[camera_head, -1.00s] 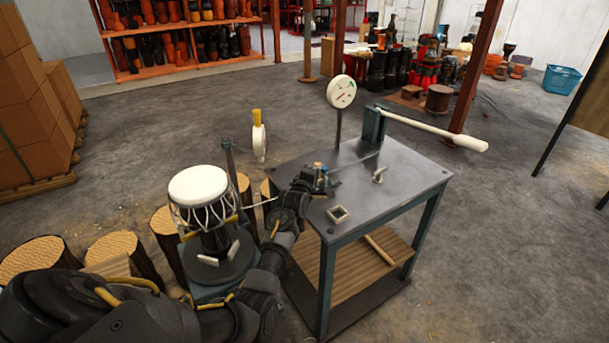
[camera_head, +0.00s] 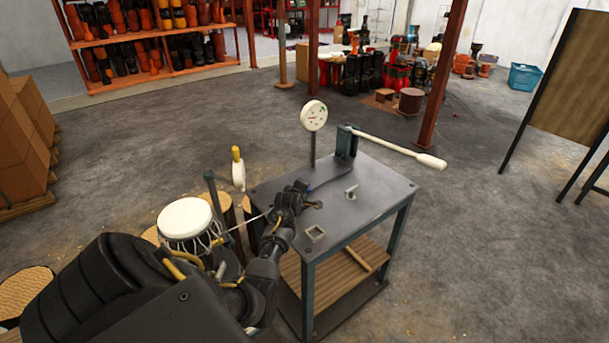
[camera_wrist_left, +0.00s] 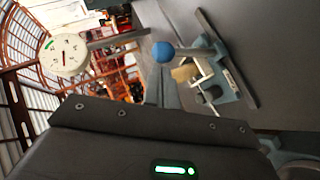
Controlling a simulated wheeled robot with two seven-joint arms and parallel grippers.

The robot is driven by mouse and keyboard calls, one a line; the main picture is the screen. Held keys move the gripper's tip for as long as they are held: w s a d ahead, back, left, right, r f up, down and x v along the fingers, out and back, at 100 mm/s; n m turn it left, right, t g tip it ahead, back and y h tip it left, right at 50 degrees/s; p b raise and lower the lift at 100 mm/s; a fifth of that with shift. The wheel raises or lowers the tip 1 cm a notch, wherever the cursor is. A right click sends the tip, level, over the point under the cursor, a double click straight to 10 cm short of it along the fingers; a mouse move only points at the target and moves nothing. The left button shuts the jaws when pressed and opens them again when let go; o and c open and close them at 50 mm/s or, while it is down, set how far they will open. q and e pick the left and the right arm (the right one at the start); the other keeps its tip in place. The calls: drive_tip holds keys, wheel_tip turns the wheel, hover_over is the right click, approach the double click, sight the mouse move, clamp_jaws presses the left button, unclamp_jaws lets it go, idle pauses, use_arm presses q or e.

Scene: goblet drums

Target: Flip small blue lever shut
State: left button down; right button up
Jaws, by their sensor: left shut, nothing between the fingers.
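The small blue lever shows in the left wrist view as a round blue knob (camera_wrist_left: 163,52). Beside it on the right is a pale metal clamp (camera_wrist_left: 205,78) on a grey-blue base. In the head view my left gripper (camera_head: 300,193) is over the left part of the grey metal table (camera_head: 372,196), and the knob is hidden there behind it. In the wrist view the narrow grey fingers (camera_wrist_left: 164,90) are together and empty, with their tips just below the knob in the picture. I cannot tell if they touch it. My right gripper is not in view.
A round white gauge (camera_head: 313,116) on a post and a long white-handled press lever (camera_head: 400,147) stand at the table's back. A white-topped drum (camera_head: 186,218) stands left of the table.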

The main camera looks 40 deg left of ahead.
use_arm(q)
drive_tip(key=shift+w+d, duration=0.1)
idle(0.4)
drive_tip(key=s+a+p+v, duration=0.1)
drive_tip(key=a+v, duration=0.1)
drive_tip(key=v, duration=1.1)
drive_tip(key=shift+a+r+p, duration=0.35)
drive_tip(key=shift+r, duration=0.05)
drive_tip(key=shift+s, duration=0.1)
